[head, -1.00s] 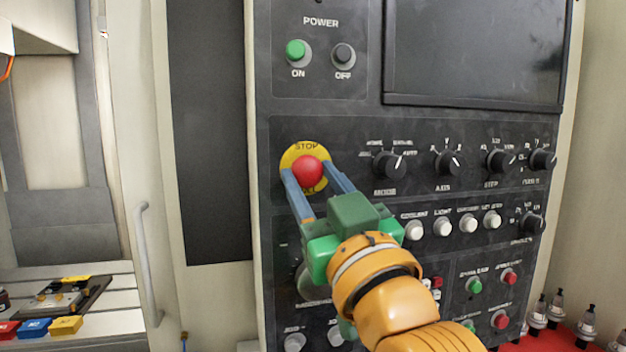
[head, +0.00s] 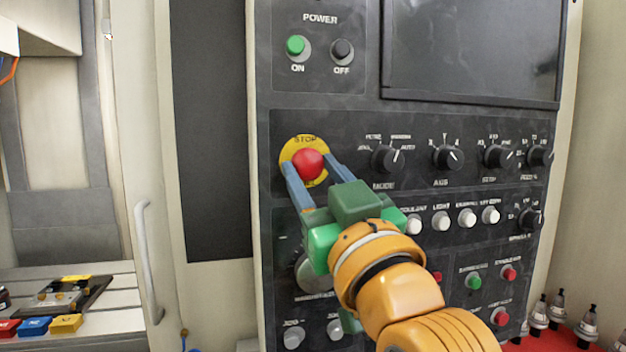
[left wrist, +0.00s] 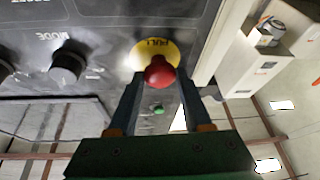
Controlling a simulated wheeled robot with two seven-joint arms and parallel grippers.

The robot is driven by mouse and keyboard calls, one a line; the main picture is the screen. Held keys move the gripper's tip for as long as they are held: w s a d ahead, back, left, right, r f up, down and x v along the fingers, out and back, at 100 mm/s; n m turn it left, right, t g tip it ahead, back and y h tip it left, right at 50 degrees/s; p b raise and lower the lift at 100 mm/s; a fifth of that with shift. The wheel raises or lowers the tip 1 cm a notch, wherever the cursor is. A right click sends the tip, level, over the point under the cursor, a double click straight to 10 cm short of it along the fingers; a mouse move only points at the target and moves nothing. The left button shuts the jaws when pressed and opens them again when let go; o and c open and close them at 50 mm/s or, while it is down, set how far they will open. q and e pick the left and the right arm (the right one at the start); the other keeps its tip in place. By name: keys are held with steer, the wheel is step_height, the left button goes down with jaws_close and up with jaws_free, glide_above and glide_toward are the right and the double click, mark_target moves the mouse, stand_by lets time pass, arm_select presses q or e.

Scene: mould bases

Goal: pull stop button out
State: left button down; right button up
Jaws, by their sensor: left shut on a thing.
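The red stop button (head: 308,164) stands out from a yellow STOP disc (head: 291,152) on the dark control panel. In the left wrist view the red button (left wrist: 159,73) shows between the fingers, with the yellow disc (left wrist: 143,51) behind it. My left gripper (head: 309,176) has its two blue fingers on either side of the button and is shut on it. The exact contact of the fingertips is hard to see. My right gripper is not in view.
A mode knob (head: 387,159) sits to the right of the button. A door handle (head: 149,262) stands at the left.

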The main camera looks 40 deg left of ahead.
arm_select(q)
steer(key=c, duration=0.7)
jaws_free()
steer(key=o, duration=0.4)
steer(key=shift+s+d, duration=0.15)
steer(key=shift+c, duration=0.2)
steer(key=shift+s+d+r, duration=0.1)
steer(key=shift+s+d, duration=0.05)
steer(key=shift+d+f, duration=0.1)
steer(key=shift+f, duration=0.15)
steer(key=b+v, duration=0.2)
steer(key=v, duration=0.1)
steer(key=b+v, duration=0.2)
steer(key=v, duration=0.2)
steer(key=shift+r, duration=0.25)
